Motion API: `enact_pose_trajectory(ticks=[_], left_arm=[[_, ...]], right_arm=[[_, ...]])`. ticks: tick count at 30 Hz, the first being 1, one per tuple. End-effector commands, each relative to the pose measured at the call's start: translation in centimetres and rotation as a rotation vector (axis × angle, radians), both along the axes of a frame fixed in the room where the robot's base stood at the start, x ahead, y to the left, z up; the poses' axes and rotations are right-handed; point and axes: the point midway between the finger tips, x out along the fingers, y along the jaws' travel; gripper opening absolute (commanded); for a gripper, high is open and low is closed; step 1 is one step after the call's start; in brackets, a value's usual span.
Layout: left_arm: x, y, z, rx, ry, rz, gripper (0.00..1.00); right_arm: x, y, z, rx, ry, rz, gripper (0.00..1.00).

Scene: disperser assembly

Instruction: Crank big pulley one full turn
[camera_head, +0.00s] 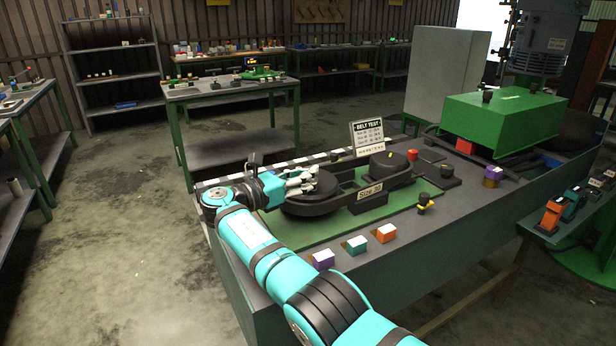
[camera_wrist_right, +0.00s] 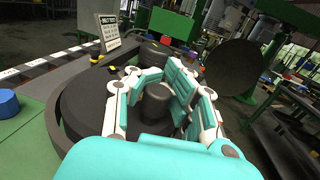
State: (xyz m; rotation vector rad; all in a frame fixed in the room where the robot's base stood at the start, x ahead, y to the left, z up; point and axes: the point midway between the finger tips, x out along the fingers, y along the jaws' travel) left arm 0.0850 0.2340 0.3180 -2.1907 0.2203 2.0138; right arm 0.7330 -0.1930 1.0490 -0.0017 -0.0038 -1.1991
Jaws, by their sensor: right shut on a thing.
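The big pulley is a wide black disc at the left end of the belt rig (camera_head: 310,208); in the right wrist view the big pulley (camera_wrist_right: 85,112) fills the left middle. A dark upright crank knob (camera_wrist_right: 155,100) stands on it. My right gripper (camera_head: 302,180) reaches over the pulley from the left. In the right wrist view my right gripper (camera_wrist_right: 157,92) has its fingers on both sides of the knob, shut on it. A smaller pulley (camera_head: 390,163) sits at the rig's right end. My left gripper is not in view.
The rig stands on a green mat (camera_head: 262,236) on a dark bench. A belt test sign (camera_head: 368,137) stands behind it. A green machine (camera_head: 503,115) stands at the right.

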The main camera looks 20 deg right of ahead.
Motion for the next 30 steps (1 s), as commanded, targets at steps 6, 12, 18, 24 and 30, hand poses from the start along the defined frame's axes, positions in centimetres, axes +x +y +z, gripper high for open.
enact_pose_trajectory(ticks=[6, 12, 18, 24, 30], left_arm=[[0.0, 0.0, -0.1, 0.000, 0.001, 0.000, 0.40], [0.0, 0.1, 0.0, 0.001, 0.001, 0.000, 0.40], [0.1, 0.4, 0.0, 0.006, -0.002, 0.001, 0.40], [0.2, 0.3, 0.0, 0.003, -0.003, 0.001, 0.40], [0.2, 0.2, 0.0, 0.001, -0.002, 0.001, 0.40]], right_arm=[[-0.4, 0.3, -1.1, 0.013, 0.019, -0.008, 0.29], [-0.3, 0.2, -0.8, 0.010, 0.013, -0.007, 0.47], [-0.3, 0.1, -0.5, 0.007, 0.009, -0.007, 0.47], [-0.2, 0.1, 1.9, 0.009, 0.005, -0.006, 0.47], [-0.2, 0.2, 5.9, 0.009, 0.005, -0.005, 0.47]])
